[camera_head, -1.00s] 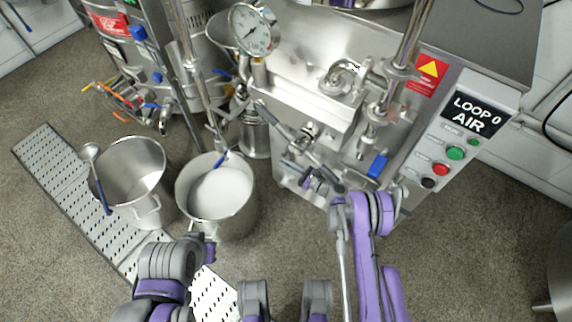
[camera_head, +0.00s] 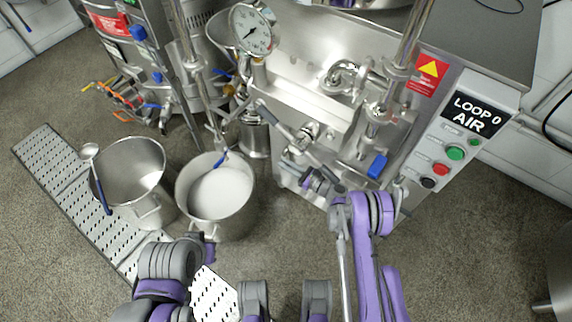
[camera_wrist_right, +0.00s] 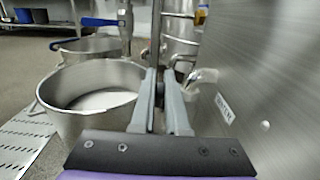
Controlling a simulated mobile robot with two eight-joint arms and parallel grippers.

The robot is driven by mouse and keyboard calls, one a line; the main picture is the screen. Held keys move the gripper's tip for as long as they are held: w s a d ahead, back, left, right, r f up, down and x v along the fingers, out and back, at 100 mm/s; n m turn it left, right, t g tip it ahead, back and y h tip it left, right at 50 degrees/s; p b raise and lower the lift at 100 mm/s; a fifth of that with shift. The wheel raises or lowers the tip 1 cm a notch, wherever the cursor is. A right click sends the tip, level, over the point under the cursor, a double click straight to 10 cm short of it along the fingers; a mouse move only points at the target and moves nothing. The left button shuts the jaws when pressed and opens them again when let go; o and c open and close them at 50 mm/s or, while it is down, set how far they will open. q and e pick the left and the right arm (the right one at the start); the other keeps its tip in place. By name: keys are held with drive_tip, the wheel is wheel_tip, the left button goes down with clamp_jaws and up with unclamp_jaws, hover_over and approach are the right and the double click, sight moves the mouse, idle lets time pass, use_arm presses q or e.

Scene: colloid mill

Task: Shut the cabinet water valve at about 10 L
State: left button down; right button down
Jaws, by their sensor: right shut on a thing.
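My right gripper (camera_head: 290,160) is at the front of the steel cabinet, beside the water valve fittings. In the right wrist view its two grey fingers (camera_wrist_right: 160,85) are closed around a small dark piece, which looks like the water valve's handle; the fingers hide most of it. A label (camera_wrist_right: 224,105), apparently reading WATER, is on the cabinet panel just right of the fingers. A steel pot (camera_head: 246,208) with whitish liquid (camera_head: 220,194) stands on the floor left of the gripper. I see no litre marks. My left arm enters at lower left; its fingers are not visible.
A second steel pot (camera_head: 157,187) with a ladle (camera_head: 97,172) stands left of the first. A perforated metal strip (camera_head: 60,178) lies on the floor.

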idle(0.4)
drive_tip(key=f+y+b, duration=0.1)
drive_tip(key=b, duration=0.1)
drive_tip(key=d+t+y+b, duration=0.1)
drive_tip(key=b, duration=0.2)
drive_tip(key=shift+s+f+t, duration=0.3)
drive_tip(key=shift+s+f, duration=0.05)
drive_tip(key=shift+s, duration=0.05)
drive_tip(key=shift+s+d+f+t+y+b, duration=0.1)
drive_tip(key=shift+s+d+t+y+b, duration=0.25)
drive_tip(key=shift+y+b, duration=0.4)
drive_tip(key=shift+w, duration=0.1)
drive_tip(key=c, duration=0.9)
unclamp_jaws()
wheel_tip(320, 180, up, 10)
drive_tip(key=p, duration=0.3)
